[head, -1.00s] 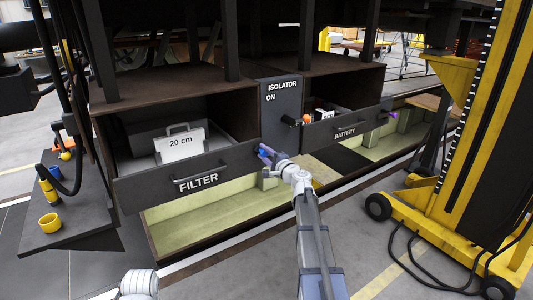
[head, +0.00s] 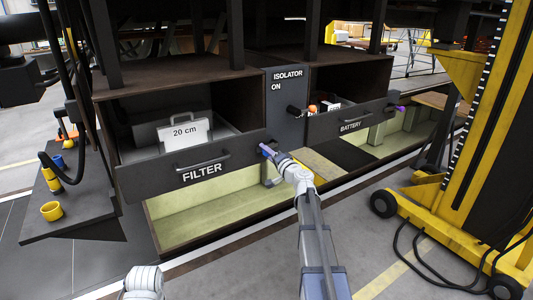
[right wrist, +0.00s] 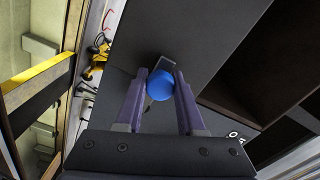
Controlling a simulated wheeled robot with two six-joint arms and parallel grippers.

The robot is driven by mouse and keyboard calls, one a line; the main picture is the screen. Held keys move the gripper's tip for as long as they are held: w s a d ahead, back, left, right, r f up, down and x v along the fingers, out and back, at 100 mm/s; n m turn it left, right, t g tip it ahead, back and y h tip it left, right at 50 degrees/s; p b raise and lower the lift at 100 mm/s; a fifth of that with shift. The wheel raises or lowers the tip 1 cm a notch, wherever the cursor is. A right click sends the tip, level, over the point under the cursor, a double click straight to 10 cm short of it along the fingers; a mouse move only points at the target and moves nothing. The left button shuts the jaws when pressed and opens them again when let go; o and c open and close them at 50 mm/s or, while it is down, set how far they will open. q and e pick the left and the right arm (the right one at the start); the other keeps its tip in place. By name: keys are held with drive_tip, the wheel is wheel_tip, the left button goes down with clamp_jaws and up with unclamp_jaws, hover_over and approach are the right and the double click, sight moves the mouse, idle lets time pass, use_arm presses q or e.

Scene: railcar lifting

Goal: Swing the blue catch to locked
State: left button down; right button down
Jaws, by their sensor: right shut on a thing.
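The blue catch shows in the right wrist view as a round blue knob (right wrist: 160,84) on a dark lever against the grey panel. My right gripper (right wrist: 159,88) has one purple finger on each side of the knob and is shut on it. The catch is mostly hidden there behind the fingers. My left gripper is out of view; only a pale part of my left arm shows at the bottom.
The BATTERY drawer (head: 352,122) is to the right, with a purple knob (head: 399,108) at its end. An orange knob (head: 304,113) is by the panel. A yellow lifting column (head: 430,222) stands at right, and a shelf with a yellow cup (head: 51,211) at left.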

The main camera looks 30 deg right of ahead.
drive_tip(key=shift+d, duration=0.1)
idle(0.3)
drive_tip(key=c, duration=0.5)
unclamp_jaws()
drive_tip(key=s, duration=0.7)
drive_tip(key=shift+s+d, duration=0.25)
drive_tip(key=shift+s, duration=0.15)
